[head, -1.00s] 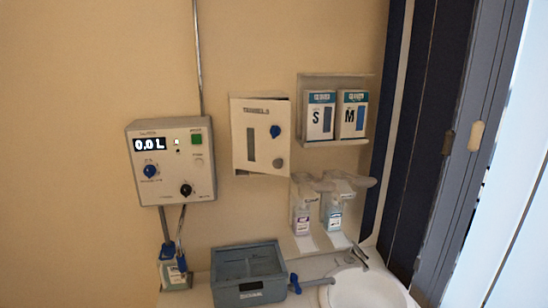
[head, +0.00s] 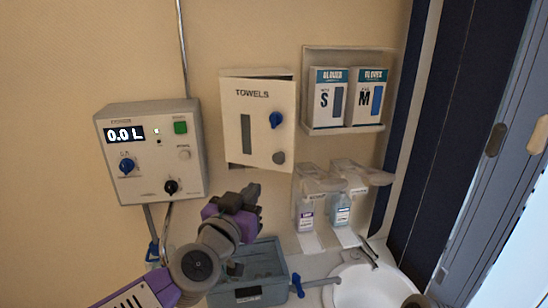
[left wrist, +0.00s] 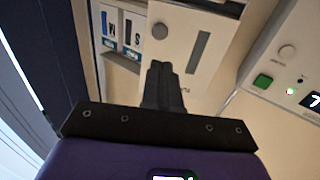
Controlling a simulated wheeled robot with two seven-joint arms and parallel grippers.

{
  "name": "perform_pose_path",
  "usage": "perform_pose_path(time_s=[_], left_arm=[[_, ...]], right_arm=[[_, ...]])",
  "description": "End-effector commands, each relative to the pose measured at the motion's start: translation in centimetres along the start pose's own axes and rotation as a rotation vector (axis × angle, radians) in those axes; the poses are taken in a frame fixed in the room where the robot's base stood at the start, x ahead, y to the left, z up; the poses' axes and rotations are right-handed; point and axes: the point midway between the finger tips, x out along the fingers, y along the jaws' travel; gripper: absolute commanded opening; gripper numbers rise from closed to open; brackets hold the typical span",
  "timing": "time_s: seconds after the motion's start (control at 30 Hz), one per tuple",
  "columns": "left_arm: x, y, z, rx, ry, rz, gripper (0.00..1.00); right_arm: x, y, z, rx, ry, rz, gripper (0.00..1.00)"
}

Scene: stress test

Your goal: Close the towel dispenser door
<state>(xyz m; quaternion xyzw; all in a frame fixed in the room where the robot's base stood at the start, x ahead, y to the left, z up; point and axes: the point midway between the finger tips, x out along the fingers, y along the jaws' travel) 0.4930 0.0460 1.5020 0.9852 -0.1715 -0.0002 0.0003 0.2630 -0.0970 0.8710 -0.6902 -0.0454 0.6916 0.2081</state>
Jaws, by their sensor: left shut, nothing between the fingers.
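The towel dispenser (head: 286,75) is a white wall box marked TOWELS. Its door (head: 258,120) has a dark slot, a blue knob and a grey round lock, and stands slightly ajar, at an angle to the box. The door also shows upside down in the left wrist view (left wrist: 178,25). My left gripper (head: 250,192) is shut and empty, below the door and apart from it in the head view. Its closed fingers (left wrist: 163,75) overlap the door's edge in the left wrist view; contact cannot be told.
A control box (head: 152,185) reading 0.0 L hangs left of the dispenser. A glove box rack (head: 348,50) is at upper right, with soap dispensers (head: 340,210) below. A grey-blue bin (head: 248,294) and white sink (head: 365,290) are at the bottom.

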Motion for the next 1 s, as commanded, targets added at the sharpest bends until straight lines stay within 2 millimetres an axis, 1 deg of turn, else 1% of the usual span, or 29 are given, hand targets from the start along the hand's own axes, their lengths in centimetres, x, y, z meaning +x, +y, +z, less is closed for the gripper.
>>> perform_pose_path(time_s=[0.17, 0.5, 0.7, 0.83, 1.0], left_arm=[[2.1, 0.0, 0.3, -0.001, -0.003, 0.000, 0.00], [8.7, 0.0, 0.3, 0.000, -0.005, -0.001, 0.00], [11.9, 0.0, 0.3, 0.000, -0.004, -0.001, 0.00], [13.1, -0.1, 0.1, -0.001, -0.003, -0.001, 0.00], [13.8, -0.1, 0.2, -0.001, -0.002, -0.002, 0.00]], right_arm=[[0.4, 0.2, 0.1, 0.001, -0.002, 0.000, 0.00], [0.9, 0.4, 0.0, 0.001, -0.001, 0.000, 0.00], [0.8, 0.3, 0.0, 0.000, -0.001, 0.000, 0.00], [0.7, 0.3, 0.0, 0.000, -0.001, 0.000, 0.00], [0.7, 0.3, 0.0, 0.000, -0.001, 0.000, 0.00]])
